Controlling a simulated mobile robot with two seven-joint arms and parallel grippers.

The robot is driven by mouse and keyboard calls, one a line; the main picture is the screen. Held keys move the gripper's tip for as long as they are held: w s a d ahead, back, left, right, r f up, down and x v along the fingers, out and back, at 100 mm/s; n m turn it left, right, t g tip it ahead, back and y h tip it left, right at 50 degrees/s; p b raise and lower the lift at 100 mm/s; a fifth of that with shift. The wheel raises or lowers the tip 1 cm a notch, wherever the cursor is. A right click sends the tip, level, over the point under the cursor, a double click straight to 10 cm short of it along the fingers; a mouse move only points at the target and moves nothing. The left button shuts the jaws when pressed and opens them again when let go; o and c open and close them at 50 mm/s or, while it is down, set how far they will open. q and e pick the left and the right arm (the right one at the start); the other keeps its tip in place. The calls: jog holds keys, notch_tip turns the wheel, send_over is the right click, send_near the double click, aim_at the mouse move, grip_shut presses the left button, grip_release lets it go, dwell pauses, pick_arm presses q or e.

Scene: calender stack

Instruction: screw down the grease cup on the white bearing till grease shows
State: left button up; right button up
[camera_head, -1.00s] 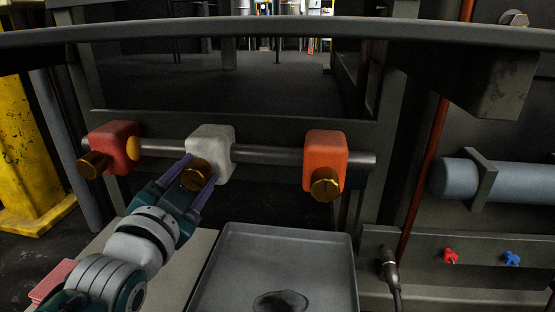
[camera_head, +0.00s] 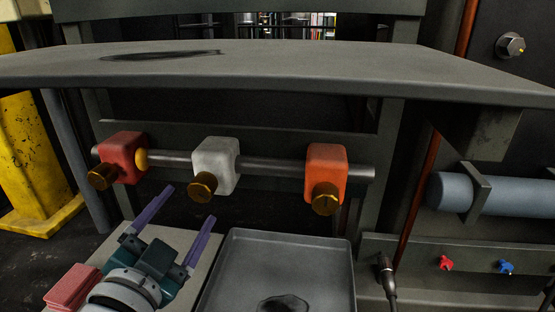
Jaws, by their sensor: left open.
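The white bearing (camera_head: 217,162) sits on the shaft between the red bearing (camera_head: 121,157) and the orange bearing (camera_head: 327,165). Its brass grease cup (camera_head: 203,186) is on the lower front. I cannot make out grease at the white bearing. My left gripper (camera_head: 190,205) is open and empty, below and in front of the white bearing's cup, with its purple fingers apart from it. The red bearing's cup (camera_head: 103,176) and the orange bearing's cup (camera_head: 325,198) also show. A yellow-orange blob (camera_head: 142,159) is on the right side of the red bearing. My right gripper is out of view.
A grey tray (camera_head: 290,248) with a dark patch lies below the bearings. A wide grey shelf (camera_head: 300,68) overhangs them. Red cloths (camera_head: 73,286) lie at the lower left. Red and blue valve handles (camera_head: 446,263) are at the right.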

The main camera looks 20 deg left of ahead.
pick_arm(q)
jog(key=v, duration=0.3)
jog(key=shift+p, duration=0.35)
jog(key=shift+a, duration=0.1)
